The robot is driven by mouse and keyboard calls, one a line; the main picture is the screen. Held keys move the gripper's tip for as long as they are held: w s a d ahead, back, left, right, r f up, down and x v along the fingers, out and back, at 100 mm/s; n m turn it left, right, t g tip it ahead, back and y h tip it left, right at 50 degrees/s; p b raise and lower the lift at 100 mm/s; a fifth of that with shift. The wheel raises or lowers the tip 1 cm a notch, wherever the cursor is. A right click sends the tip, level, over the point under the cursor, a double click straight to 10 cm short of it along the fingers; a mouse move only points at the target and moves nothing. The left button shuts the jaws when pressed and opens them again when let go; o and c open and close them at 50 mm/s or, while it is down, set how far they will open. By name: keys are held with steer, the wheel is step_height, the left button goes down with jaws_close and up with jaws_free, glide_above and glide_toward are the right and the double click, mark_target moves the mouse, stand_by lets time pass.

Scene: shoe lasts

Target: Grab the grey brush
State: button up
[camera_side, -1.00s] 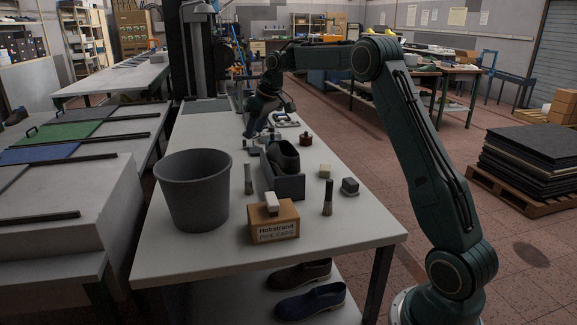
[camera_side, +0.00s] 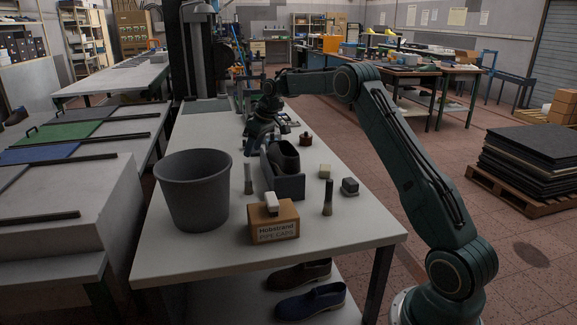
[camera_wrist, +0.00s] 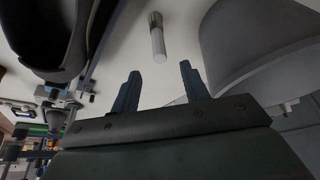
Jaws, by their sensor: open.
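A slim grey brush (camera_side: 248,178) stands upright on the table between the grey bin and the dark shoe holder. It has a pale grey handle and a darker end. The brush also shows in the wrist view (camera_wrist: 157,38), in front of the fingertips and between their lines. My gripper (camera_wrist: 160,84) is open, with nothing between its two blue-grey fingers. In the side view, my gripper is behind the brush, near the shoe holder's far end, and its fingertips are hard to make out. A second, darker brush (camera_side: 327,198) stands to the right.
The grey bin (camera_side: 193,190) stands close left of the brush. The dark holder with a shoe (camera_side: 287,187) is close right. A cardboard box (camera_side: 272,222) with a pale block on top is at the front. Small blocks (camera_side: 349,187) lie right. The table's front left is clear.

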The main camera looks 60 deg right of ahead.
mark_target(248, 162)
steer(key=shift+x, duration=1.75)
steer(key=shift+f, duration=0.1)
steer(key=shift+x, duration=2.5)
jaws_close()
